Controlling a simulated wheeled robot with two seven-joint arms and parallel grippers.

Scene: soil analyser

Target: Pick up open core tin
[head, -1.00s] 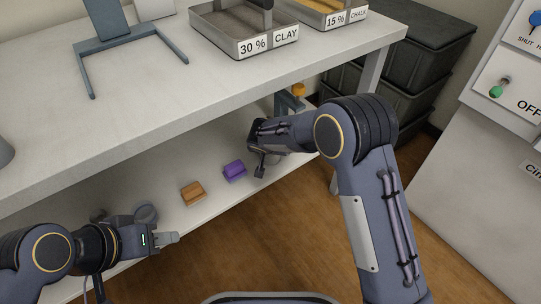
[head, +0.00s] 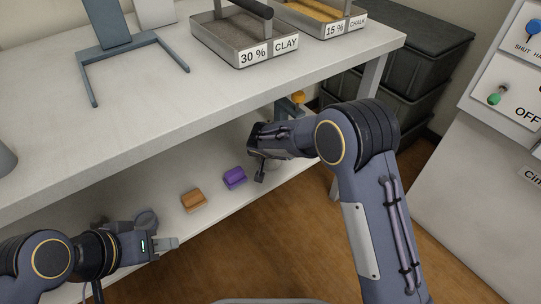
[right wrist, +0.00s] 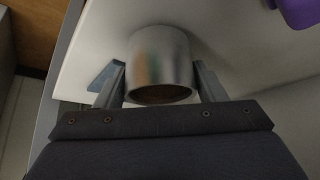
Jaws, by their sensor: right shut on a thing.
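In the right wrist view a short metal tin (right wrist: 160,62), open at the end facing the camera and brown inside, sits between the fingers of my right gripper (right wrist: 160,84). The gripper is shut on it, one finger on each side. In the head view my right gripper (head: 260,170) reaches over the lower shelf; the tin is hidden there. My left gripper (head: 170,243) is at the lower left by the shelf's front edge. Its fingers show close together, and I cannot tell whether they are open.
An orange block (head: 193,200) and a purple block (head: 234,178) lie on the lower shelf (head: 150,180), left of my right gripper. The upper bench top (head: 150,100) overhangs them. Trays of clay (head: 232,45) and chalk (head: 318,22) stand above. Dark crates (head: 400,70) are behind right.

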